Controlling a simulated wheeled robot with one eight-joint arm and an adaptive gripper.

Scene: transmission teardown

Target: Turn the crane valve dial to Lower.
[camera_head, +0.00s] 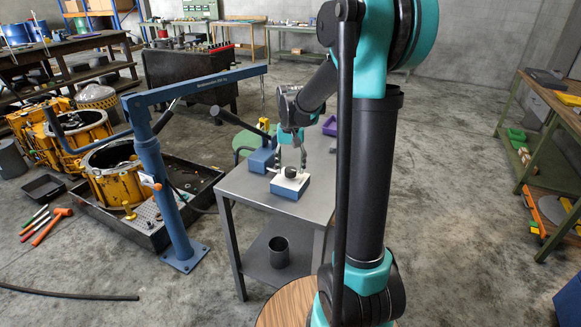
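The crane valve dial (290,171) is a small dark round knob on a white-topped blue box (288,190). The box stands near the front of a grey metal table. My gripper (291,165) hangs over the box with its fingers pointing down close around the dial. The fingers look spread, with one on each side of the knob; I cannot tell whether they touch it. The dial's pointer and the Lower mark are too small to read. The blue crane (152,160) stands left of the table, with its boom (200,85) reaching right.
A purple bin (330,126) is at the table's back. A dark cup (278,252) is on the lower shelf. Yellow housings (112,185) sit left of the crane.

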